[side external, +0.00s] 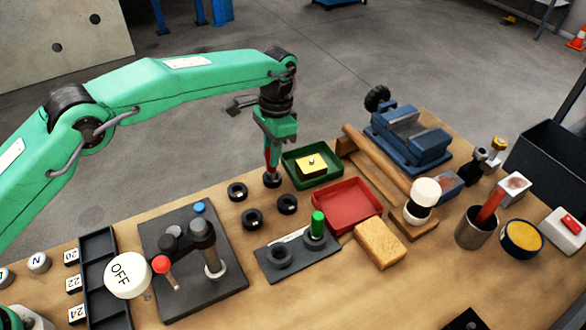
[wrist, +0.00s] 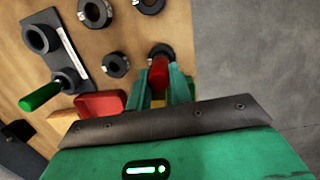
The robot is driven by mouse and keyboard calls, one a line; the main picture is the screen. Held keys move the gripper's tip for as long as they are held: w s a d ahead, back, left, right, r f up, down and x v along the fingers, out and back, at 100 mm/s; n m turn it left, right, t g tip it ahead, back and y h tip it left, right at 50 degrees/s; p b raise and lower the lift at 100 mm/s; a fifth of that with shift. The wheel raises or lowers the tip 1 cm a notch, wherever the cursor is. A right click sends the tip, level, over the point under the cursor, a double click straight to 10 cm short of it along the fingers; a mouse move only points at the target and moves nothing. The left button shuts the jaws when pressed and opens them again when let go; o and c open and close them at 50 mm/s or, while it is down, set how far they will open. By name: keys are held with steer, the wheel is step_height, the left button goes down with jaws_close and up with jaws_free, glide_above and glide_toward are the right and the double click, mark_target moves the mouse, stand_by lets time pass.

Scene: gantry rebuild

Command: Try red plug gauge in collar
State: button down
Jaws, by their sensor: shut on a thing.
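My gripper (side external: 271,172) is shut on the red plug gauge (wrist: 158,73) and points straight down over a black collar (side external: 272,181). The red gauge shows as a thin strip between the fingers in the side view (side external: 268,160). In the wrist view its end lies at the near edge of that collar (wrist: 161,49). I cannot tell whether its tip is inside the bore or only above it. Other black collars (side external: 237,191) (side external: 252,219) (side external: 287,204) lie on the bench close by.
A dark stand (side external: 298,262) holds a green plug gauge (side external: 318,225) and a black ring (side external: 279,256). A green tray (side external: 294,180) with a yellow block and a red tray (side external: 345,220) stand right of my gripper. A blue vise (side external: 408,138) is behind.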

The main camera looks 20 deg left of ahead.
steer(key=shift+r, duration=0.25)
steer(key=shift+r, duration=2.75)
steer(key=shift+a+r, duration=0.1)
steer(key=shift+a, duration=0.05)
